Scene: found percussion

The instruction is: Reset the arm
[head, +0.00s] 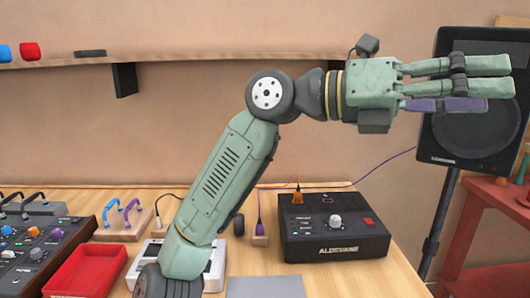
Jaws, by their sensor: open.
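My arm (225,180) rises from the bottom of the head view and bends at the elbow, so that its forearm points level to the right. My gripper (495,75) is at the right, high above the table, in front of a black speaker. Its greenish fingers point right, and a purple part (450,104) shows just below them. I see nothing held between the fingers. The gripper is open and touches nothing that I can make out.
A black box with a knob (335,238) stands on the wooden table (400,265). A red tray (90,270) and a mixer (30,255) are at the left. The black speaker (475,135) stands on a pole beside a red table (500,200). A shelf (190,59) runs along the wall.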

